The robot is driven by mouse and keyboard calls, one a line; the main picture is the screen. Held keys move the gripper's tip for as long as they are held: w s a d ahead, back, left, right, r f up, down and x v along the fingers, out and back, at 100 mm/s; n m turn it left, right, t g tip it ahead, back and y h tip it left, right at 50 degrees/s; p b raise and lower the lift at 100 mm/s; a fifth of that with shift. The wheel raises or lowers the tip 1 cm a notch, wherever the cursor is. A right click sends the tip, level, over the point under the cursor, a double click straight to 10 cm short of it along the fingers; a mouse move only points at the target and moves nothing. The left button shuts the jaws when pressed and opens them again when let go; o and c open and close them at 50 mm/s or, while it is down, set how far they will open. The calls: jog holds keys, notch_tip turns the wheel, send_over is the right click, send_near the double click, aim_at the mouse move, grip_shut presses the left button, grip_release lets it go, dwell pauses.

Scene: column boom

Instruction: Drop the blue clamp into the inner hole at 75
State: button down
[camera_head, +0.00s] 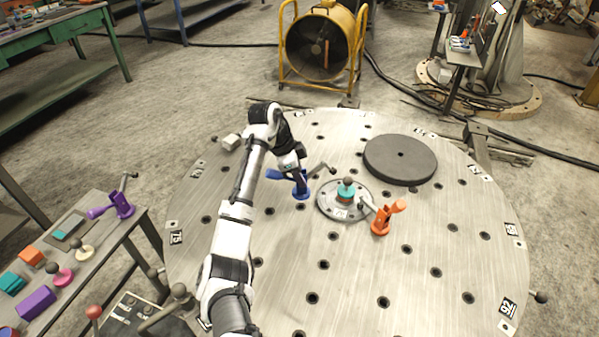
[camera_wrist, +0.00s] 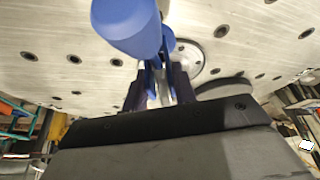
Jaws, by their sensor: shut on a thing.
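The blue clamp (camera_head: 301,188) is held upright by my gripper (camera_head: 295,170), left of the round centre plate on the big round table (camera_head: 410,285). Its handle points left and its metal arm points right. I cannot tell whether its base touches the table. In the wrist view the blue clamp (camera_wrist: 128,22) fills the top, and the jaws of my gripper (camera_wrist: 157,90) are shut on it. The label 75 (camera_head: 176,237) is at the table's left edge. Inward from it are an outer hole (camera_head: 207,219) and an inner hole (camera_head: 269,211); both look empty.
An orange clamp (camera_head: 381,222) stands right of the centre plate (camera_head: 329,208), which carries a teal part (camera_head: 346,193). A dark disc (camera_head: 417,151) lies at the back right. A side table at left holds a purple clamp (camera_head: 122,204) and other parts. The table's left and front are clear.

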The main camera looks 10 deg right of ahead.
aim_at(299, 189)
jog(key=shift+f+b, duration=0.4)
jog(key=shift+f, duration=0.35)
jog(key=shift+r, duration=0.2)
jog(key=shift+p, duration=0.6)
jog(key=shift+a+f, duration=0.1)
jog(key=shift+f, duration=0.3)
jog(key=shift+f+b, duration=1.2)
jog(key=shift+f, duration=0.75)
jog(key=c, duration=1.4)
grip_release()
